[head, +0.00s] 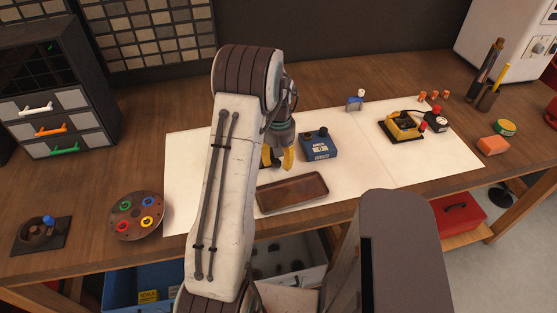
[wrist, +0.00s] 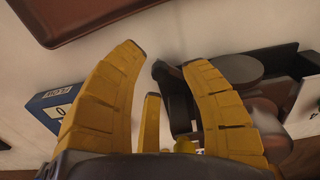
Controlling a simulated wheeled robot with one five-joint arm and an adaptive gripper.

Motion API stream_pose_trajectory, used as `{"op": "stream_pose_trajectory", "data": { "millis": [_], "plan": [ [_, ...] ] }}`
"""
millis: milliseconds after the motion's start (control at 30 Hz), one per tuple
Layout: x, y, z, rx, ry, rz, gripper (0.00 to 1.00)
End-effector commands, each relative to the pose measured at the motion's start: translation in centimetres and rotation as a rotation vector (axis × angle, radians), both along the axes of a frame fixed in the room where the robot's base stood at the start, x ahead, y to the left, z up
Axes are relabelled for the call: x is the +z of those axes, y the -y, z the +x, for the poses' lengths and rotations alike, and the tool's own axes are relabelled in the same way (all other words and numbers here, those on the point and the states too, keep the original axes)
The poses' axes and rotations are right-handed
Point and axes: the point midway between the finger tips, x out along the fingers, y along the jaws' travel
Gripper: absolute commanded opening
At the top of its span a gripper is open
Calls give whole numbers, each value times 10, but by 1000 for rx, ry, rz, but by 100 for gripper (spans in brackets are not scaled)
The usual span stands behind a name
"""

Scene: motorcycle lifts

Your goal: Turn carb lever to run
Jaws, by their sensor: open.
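My gripper (head: 277,160) is over the white mat, left of a blue box with a label (head: 319,145), and is partly hidden by my arm. In the wrist view its two curved yellow fingers (wrist: 165,57) stand apart. A dark grey fixture with a round disc (wrist: 236,68) lies beyond and beside the right finger, which covers part of it. A dark upright arm (wrist: 168,88) of this fixture shows between the fingers, close to the right one; I cannot tell whether they touch. A narrow yellow piece (wrist: 152,122) also shows between the fingers. No run marking is readable.
A brown tray (head: 292,193) lies close in front of the gripper. A yellow device on a dark base (head: 403,125) stands at right. A round palette with coloured rings (head: 136,215) and a drawer cabinet (head: 58,95) are at left. The mat's right front is clear.

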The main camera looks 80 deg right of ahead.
Motion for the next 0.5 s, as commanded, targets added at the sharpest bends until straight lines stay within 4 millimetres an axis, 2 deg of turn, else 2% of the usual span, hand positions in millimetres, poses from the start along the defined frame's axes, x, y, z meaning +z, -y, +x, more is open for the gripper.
{"op": "stream_pose_trajectory", "data": {
  "millis": [200,500],
  "plan": [
    [-11,0,0,0,0,0,41],
    [-13,0,0,0,-1,-1,41]
  ]
}}
